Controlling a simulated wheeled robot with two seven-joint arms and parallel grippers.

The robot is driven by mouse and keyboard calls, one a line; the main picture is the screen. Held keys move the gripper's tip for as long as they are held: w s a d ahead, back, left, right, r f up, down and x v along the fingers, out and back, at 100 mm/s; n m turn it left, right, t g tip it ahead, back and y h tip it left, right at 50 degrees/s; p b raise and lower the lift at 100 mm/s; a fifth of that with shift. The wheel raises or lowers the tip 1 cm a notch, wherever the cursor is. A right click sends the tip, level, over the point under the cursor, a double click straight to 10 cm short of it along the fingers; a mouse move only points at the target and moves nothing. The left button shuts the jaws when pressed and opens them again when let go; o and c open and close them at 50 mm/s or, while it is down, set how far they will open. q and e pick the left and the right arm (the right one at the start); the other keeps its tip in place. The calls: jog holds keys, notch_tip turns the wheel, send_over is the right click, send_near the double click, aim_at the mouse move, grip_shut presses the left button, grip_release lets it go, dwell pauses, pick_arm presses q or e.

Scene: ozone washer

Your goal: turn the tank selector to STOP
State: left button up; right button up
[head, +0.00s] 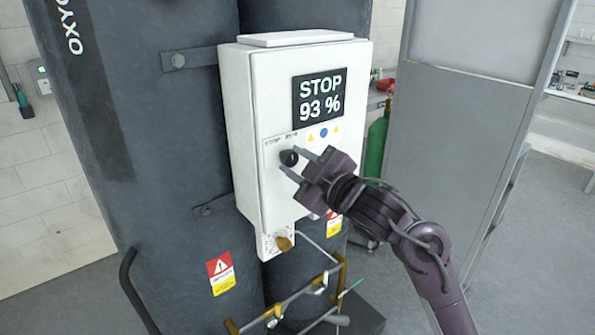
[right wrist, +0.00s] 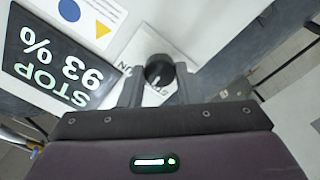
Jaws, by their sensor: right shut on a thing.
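The tank selector is a small round black knob (head: 289,157) on the front of a white control box (head: 262,210). A label above it reads STOP on the left; the word on the right is blurred. My right gripper (head: 291,160) reaches in from the lower right, its two grey fingers shut on the knob's sides. In the right wrist view the knob (right wrist: 158,69) sits between the fingertips (right wrist: 158,78), with a light mark on its face. The screen (head: 319,96) reads STOP and 93 %. My left gripper is out of view.
Dark tanks (head: 165,150) stand behind and left of the box. A brass valve (head: 284,243) and pipes with brass fittings (head: 300,290) sit below it. A grey panel (head: 450,140) stands to the right, with a green cylinder (head: 376,147) between.

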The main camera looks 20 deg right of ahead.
jog(key=n+b, duration=0.2)
jog(key=n, duration=0.2)
jog(key=shift+f+n+b, duration=0.1)
jog(key=shift+n+b, duration=0.25)
jog(key=shift+n, duration=0.05)
dwell(0.4)
jog(key=o, duration=1)
jog(key=b+v, duration=0.1)
jog(key=v, duration=0.6)
jog(key=shift+s+d+b, duration=0.1)
jog(key=shift+s+b, duration=0.25)
jog(key=shift+s, duration=0.05)
